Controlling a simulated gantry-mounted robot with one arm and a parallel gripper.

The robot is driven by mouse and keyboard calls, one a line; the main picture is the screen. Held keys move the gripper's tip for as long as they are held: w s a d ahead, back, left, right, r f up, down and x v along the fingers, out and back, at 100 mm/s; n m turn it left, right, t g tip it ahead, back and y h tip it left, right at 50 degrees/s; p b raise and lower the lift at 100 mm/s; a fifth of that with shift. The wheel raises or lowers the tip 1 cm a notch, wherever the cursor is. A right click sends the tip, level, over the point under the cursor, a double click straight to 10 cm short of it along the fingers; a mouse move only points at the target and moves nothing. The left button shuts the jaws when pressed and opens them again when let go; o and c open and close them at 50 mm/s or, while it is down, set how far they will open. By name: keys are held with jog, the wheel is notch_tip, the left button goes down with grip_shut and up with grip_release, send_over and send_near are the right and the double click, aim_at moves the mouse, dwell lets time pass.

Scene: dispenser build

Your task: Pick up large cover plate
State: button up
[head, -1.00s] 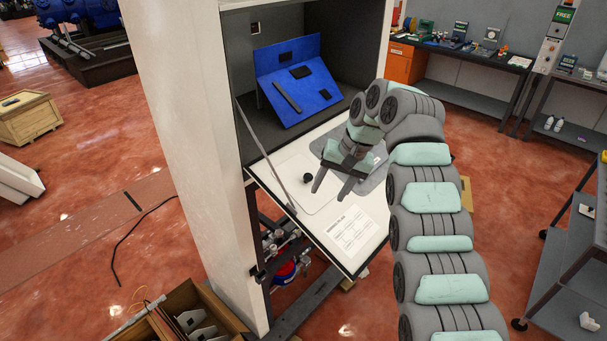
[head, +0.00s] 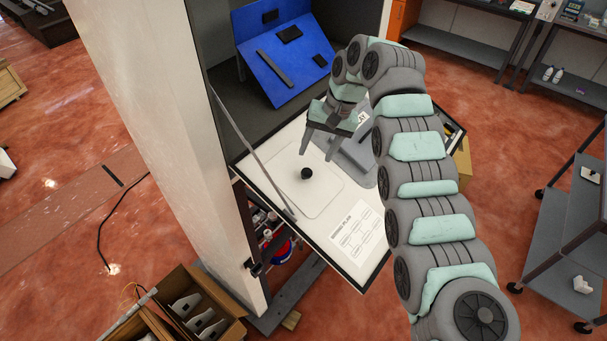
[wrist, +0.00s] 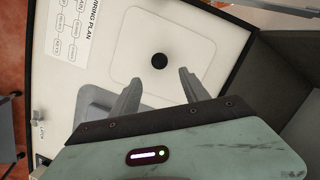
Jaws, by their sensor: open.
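The large cover plate (head: 322,196) is a pale, rounded-corner panel lying flat on the white fold-down door. A round black knob (head: 306,173) stands up from it. In the wrist view the plate (wrist: 182,38) lies beyond the fingertips, with the knob (wrist: 159,60) near its middle. My gripper (head: 316,157) is open and empty, with its fingers pointing down toward the knob. In the wrist view my gripper (wrist: 171,80) has its fingertips apart just short of the knob. They do not appear to touch it.
A wiring plan sheet (head: 355,229) lies near the door's front edge. A grey plate (head: 357,165) lies beside the cover plate, partly behind my gripper. A blue slanted panel (head: 284,55) stands inside the cabinet. The cabinet's white side (head: 150,110) rises at left, and a thin stay (head: 250,150) runs to the door.

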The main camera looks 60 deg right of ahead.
aim_at(308, 171)
jog(key=p+x, duration=0.1)
jog(key=x, duration=0.1)
jog(key=a+p+x, duration=0.1)
jog(key=x, duration=0.1)
jog(key=shift+f, duration=0.3)
jog(key=shift+w+f+p, duration=0.1)
jog(key=shift+f+p, duration=0.2)
jog(key=shift+f, duration=0.2)
grip_shut()
